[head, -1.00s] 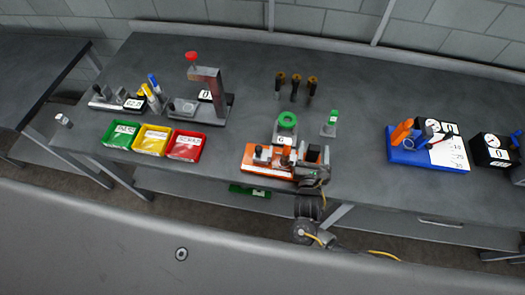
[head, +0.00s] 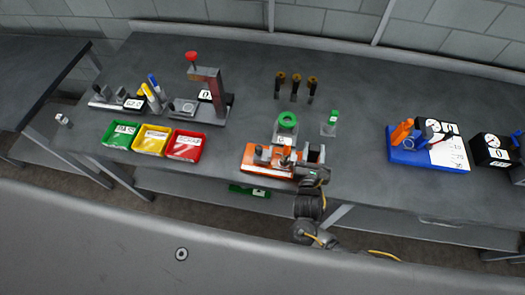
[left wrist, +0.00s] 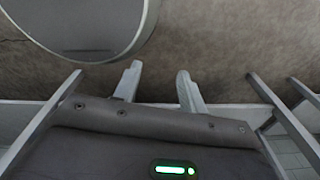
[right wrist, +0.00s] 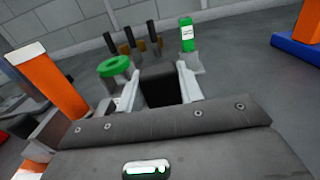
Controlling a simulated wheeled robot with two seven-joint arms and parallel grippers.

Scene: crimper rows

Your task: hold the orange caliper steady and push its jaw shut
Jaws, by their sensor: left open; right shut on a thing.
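The orange caliper (head: 256,168) appears to be the long orange tool with grey and dark parts near the table's front edge. In the right wrist view an upright orange block (right wrist: 47,82) stands left of my fingers. My right gripper (head: 312,157) is at the tool's right end. In the right wrist view its fingers (right wrist: 160,88) are shut on a dark block (right wrist: 159,84). I cannot tell fully how that block joins the orange tool. My left gripper (left wrist: 158,88) is open and empty over the floor, outside the head view.
A green ring on a stand (head: 287,120) is just behind the orange tool. A small green-topped piece (head: 329,122) and several dark pegs (head: 295,88) stand farther back. Green, yellow and red bins (head: 184,145) are to the left. A blue tray (head: 405,157) is to the right.

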